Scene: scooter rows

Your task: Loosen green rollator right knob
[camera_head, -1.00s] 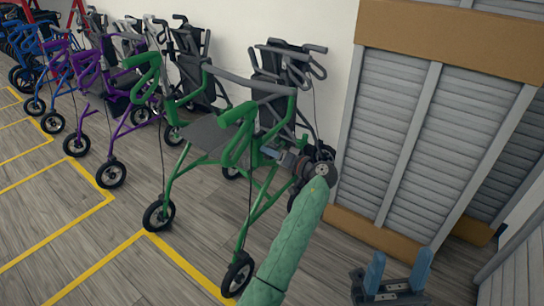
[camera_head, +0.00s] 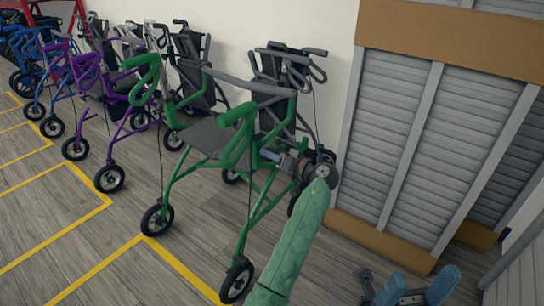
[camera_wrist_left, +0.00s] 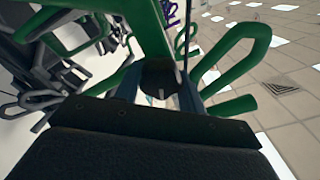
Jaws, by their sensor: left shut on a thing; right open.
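The green rollator (camera_head: 205,145) stands upright in the middle of the head view, with green frame, dark seat and black wheels. My left gripper (camera_head: 274,156) is at its right side, below the handle on that side. In the left wrist view, the dark right knob (camera_wrist_left: 165,76) sits between the jaws of my left gripper (camera_wrist_left: 168,90), which is shut on it. In the head view the knob is hidden by the gripper. My right gripper (camera_head: 415,290) is low at the right, open and empty, its blue fingers apart, well away from the rollator.
A purple rollator (camera_head: 115,95) stands left of the green one, with blue ones further left. A grey slatted panel (camera_head: 430,130) stands at the right. Yellow lines (camera_head: 110,267) mark the open floor in front.

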